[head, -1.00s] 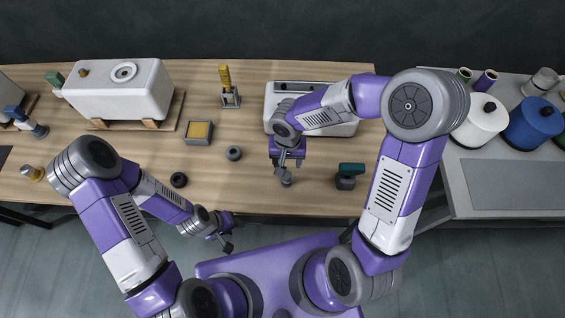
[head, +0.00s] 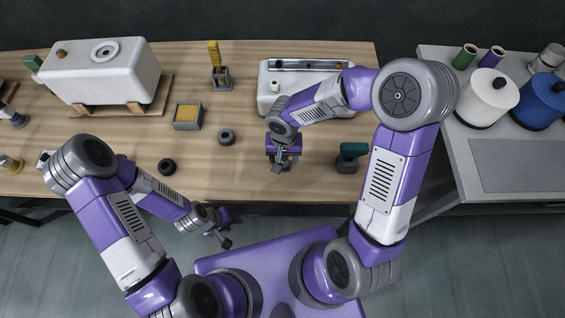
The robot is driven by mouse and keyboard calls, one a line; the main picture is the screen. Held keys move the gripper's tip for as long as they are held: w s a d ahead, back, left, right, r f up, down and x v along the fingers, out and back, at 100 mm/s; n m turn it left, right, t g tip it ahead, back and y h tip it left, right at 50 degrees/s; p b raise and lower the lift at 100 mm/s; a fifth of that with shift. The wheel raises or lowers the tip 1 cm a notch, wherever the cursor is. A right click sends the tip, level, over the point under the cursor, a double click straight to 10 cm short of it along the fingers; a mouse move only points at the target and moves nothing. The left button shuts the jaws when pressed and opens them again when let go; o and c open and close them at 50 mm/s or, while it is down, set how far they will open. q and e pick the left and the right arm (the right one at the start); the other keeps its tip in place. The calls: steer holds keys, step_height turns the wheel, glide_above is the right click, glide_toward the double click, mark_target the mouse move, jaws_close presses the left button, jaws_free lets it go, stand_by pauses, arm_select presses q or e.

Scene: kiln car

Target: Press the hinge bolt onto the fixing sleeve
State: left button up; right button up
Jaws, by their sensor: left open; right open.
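My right gripper (head: 281,166) is open and points down over the front part of the wooden bench. A small grey piece that showed just below it is now hidden by or between its jaws, and I cannot tell whether they touch it. A small grey upright piece (head: 274,87) stands at the left end of a white box (head: 312,104) with a metal bar in its top. I cannot tell for sure which piece is the hinge bolt and which is the fixing sleeve. My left gripper (head: 226,240) is open and empty, in front of the bench edge.
A white tank (head: 104,78) sits on a wooden pallet at the left. Two dark rings (head: 226,137) (head: 167,167), a tray with a yellow pad (head: 188,125), a yellow-handled tool (head: 214,55) and a green-topped tool (head: 352,151) stand around. Spools (head: 488,95) are on the grey table.

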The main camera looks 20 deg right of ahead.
steer(key=shift+b, duration=0.45)
stand_by(0.9)
jaws_close()
